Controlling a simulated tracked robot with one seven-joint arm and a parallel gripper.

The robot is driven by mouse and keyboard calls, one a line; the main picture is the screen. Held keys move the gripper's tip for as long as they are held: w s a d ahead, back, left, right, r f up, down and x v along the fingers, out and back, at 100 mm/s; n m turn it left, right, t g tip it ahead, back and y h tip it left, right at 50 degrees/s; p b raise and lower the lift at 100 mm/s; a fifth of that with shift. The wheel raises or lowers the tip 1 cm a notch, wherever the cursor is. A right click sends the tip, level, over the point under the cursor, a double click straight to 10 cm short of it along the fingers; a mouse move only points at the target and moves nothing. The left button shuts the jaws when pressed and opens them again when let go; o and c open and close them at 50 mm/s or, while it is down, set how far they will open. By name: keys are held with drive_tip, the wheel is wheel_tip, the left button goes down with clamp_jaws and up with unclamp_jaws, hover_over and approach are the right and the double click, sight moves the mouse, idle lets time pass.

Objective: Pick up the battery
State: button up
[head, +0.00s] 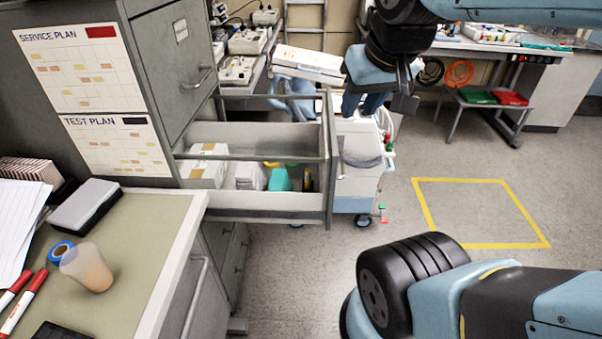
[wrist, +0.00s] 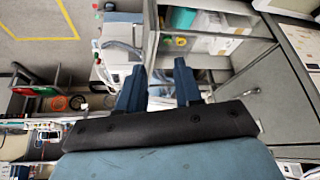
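I cannot pick out the battery with certainty. The open drawer (head: 262,204) of the grey cabinet holds a white carton (head: 204,166), pale packs (head: 250,176), a teal item (head: 279,180) and a small dark-and-yellow item (head: 308,179) near its front, partly hidden by the drawer side. The drawer contents also show at the top of the wrist view. My gripper (head: 364,105) is just right of the drawer front and higher than it, pointing down. In the wrist view its two fingers (wrist: 159,72) stand apart with nothing between them.
A white cart (head: 357,170) stands beyond the drawer front. The floor within the yellow outline (head: 480,212) is clear.

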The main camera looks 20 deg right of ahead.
drive_tip(key=w+f+g+y, duration=0.1)
drive_tip(key=w+f+g, duration=0.15)
drive_tip(key=w, duration=0.55)
drive_tip(key=m+g+h, duration=0.1)
drive_tip(key=m+g, duration=0.2)
drive_tip(key=m, duration=0.1)
hover_over(308, 177)
drive_tip(key=w, duration=0.2)
wheel_tip(308, 177, down, 24)
drive_tip(key=f, duration=0.7)
drive_tip(key=shift+s+d+f, duration=0.1)
drive_tip(key=shift+s+f, duration=0.15)
drive_tip(key=shift+s+d+f, duration=0.1)
drive_tip(key=shift+s+f, duration=0.05)
drive_tip(key=shift+f, duration=1.45)
drive_tip(key=shift+s+f, duration=0.15)
drive_tip(key=shift+f, duration=1.4)
drive_tip(key=shift+c, duration=0.4)
clamp_jaws()
